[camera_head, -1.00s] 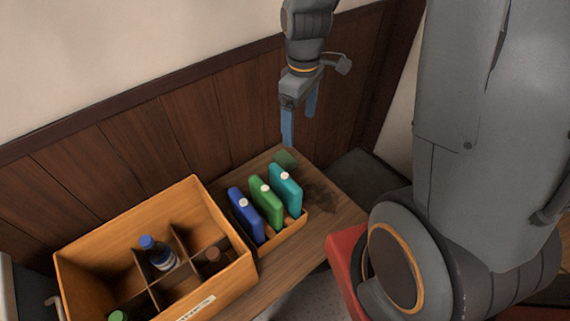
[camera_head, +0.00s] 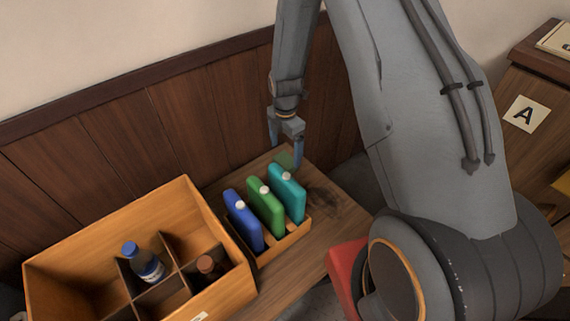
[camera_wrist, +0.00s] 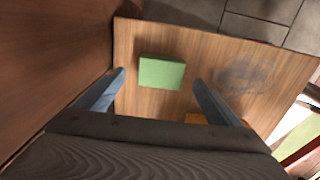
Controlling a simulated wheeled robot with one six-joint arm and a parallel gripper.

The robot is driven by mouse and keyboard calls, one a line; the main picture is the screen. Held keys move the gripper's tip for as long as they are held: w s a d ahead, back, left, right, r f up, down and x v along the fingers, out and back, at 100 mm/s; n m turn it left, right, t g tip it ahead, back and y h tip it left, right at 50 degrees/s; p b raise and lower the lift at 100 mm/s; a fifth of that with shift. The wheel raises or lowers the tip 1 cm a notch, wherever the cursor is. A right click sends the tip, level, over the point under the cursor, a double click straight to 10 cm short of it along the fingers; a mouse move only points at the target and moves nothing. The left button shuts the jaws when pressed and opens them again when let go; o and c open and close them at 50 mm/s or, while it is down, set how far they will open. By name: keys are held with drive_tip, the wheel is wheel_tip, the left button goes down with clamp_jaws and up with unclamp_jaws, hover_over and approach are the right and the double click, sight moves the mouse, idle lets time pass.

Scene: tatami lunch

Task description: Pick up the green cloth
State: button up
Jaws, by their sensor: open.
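The green cloth (camera_wrist: 161,72) is a small folded block lying flat on the wooden table, near its far edge in the wrist view. In the head view my gripper (camera_head: 286,152) hangs close above the cloth.
A small wooden rack (camera_head: 284,243) holds blue (camera_head: 243,220), green (camera_head: 266,207) and teal (camera_head: 287,194) flat bottles close beside the cloth. A divided wooden crate (camera_head: 75,252) with bottles stands left. A dark panelled wall (camera_head: 180,125) rises behind the table (camera_head: 335,202).

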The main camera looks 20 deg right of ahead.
sight(286, 160)
wheel_tip(286, 160, down, 4)
drive_tip(key=shift+s+f, duration=0.15)
drive_tip(key=c, duration=1.2)
drive_tip(key=shift+o, duration=0.2)
wheel_tip(286, 160, up, 10)
